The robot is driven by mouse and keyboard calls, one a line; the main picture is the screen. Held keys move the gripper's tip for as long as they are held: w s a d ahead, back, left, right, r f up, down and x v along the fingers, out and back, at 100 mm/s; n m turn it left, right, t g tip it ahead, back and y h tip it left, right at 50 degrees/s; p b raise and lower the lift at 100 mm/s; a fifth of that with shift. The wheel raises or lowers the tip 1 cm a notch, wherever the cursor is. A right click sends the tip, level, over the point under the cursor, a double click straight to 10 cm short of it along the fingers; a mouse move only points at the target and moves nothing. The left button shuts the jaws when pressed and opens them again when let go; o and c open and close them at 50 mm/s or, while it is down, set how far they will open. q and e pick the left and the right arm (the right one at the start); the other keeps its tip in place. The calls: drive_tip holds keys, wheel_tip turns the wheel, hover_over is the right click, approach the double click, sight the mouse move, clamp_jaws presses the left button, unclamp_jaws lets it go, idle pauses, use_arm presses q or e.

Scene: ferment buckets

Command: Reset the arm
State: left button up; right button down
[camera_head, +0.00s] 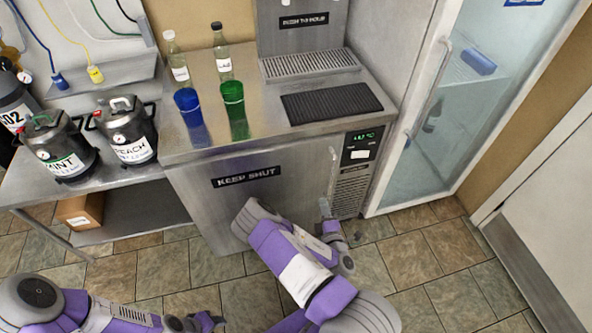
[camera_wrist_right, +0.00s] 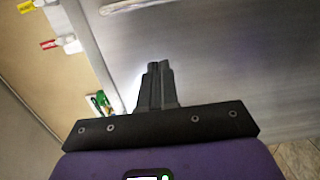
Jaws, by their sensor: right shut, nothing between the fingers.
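My right arm reaches up from the bottom of the head view, in front of the steel cabinet. My right gripper (camera_head: 325,208) is in front of the cabinet's right side, just below the door's upright handle (camera_head: 333,172). In the right wrist view its two dark fingers (camera_wrist_right: 157,85) are together with nothing between them, and a steel surface lies beyond. I cannot tell whether the fingertips touch the cabinet. My left arm comes in at the bottom left of the head view; its gripper is not clearly shown.
The "KEEP SHUT" door (camera_head: 247,190) looks closed. On the counter stand a blue cup (camera_head: 187,101), a green cup (camera_head: 232,92), two bottles and a black mat (camera_head: 331,103). Two kegs (camera_head: 60,150) (camera_head: 128,135) stand on the left bench. A glass-door fridge (camera_head: 450,110) is at right. Tiled floor is open at lower right.

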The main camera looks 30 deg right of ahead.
drive_tip(key=s+a+f+m+g+y+p, duration=0.1)
drive_tip(key=s+a+f+m+g, duration=0.25)
drive_tip(key=f+m+g, duration=0.2)
drive_tip(key=s+a+f+m+g+y+p, duration=0.1)
drive_tip(key=s+a+f+m+g, duration=0.3)
drive_tip(key=f+m, duration=0.3)
drive_tip(key=s+a+r+m+g+y, duration=0.1)
drive_tip(key=a+r+g+y, duration=0.1)
drive_tip(key=a, duration=0.4)
drive_tip(key=s+a+r+m+g+y, duration=0.1)
drive_tip(key=s+a+r+g+y, duration=0.1)
drive_tip(key=a+y, duration=0.2)
drive_tip(key=s+a+r+m+g+y+p, duration=0.1)
drive_tip(key=a+r+g+y, duration=0.1)
drive_tip(key=a, duration=0.8)
drive_tip(key=shift+s+r+y, duration=0.4)
drive_tip(key=shift+r+y, duration=0.05)
drive_tip(key=shift+y, duration=0.15)
drive_tip(key=shift+d+m+g, duration=0.15)
drive_tip(key=shift+m+g, duration=0.1)
drive_tip(key=shift+m, duration=0.1)
